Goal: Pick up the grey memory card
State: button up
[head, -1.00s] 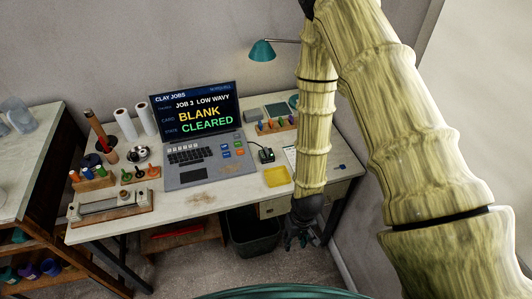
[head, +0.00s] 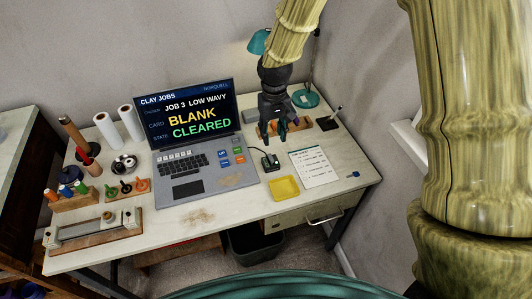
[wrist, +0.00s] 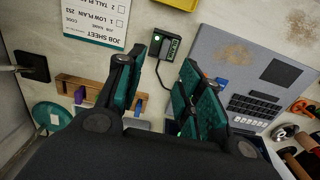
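No separate grey memory card is clearly visible. A small black card reader (head: 265,161) sits on the desk right of the laptop. In the wrist view the reader (wrist: 157,44) shows a green light and a part marked BLANK beside it; I cannot tell whether that part is a card. My gripper (head: 279,132) hangs over the back of the desk, behind the reader and in front of the wooden tool rack. In the wrist view my gripper (wrist: 155,95) has its teal-padded fingers apart, with nothing seen between them. The reader lies beyond the fingertips.
A laptop (head: 190,180) reading BLANK CLEARED stands left of the reader. A yellow tray (head: 285,188) and a job sheet (head: 313,166) lie in front and to the right. A wooden rack (head: 326,123) and a teal lamp (head: 306,99) stand behind. The front strip of the desk is mostly clear.

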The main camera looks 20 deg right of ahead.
aim_at(271, 157)
jog(key=f, duration=0.1)
jog(key=s+f, duration=0.1)
jog(key=shift+s+a+f+p, duration=0.25)
jog(key=shift+f+p, duration=0.05)
jog(key=shift+f, duration=0.1)
jog(key=shift+w+f, duration=0.35)
jog(key=shift+f, duration=0.2)
jog(key=shift+w+f, duration=0.3)
jog(key=shift+f, duration=0.2)
jog(key=shift+s, duration=0.25)
jog(key=shift+s+f+p, duration=0.15)
jog(key=shift+f+p, duration=0.1)
jog(key=shift+p, duration=0.05)
jog(key=f, duration=0.1)
jog(key=f+p, duration=0.1)
jog(key=f, duration=0.1)
jog(key=shift+w+a, duration=0.1)
jog(key=shift+w, duration=0.2)
jog(key=shift+s+f, duration=0.1)
jog(key=shift+f, duration=0.7)
jog(key=c, duration=0.8)
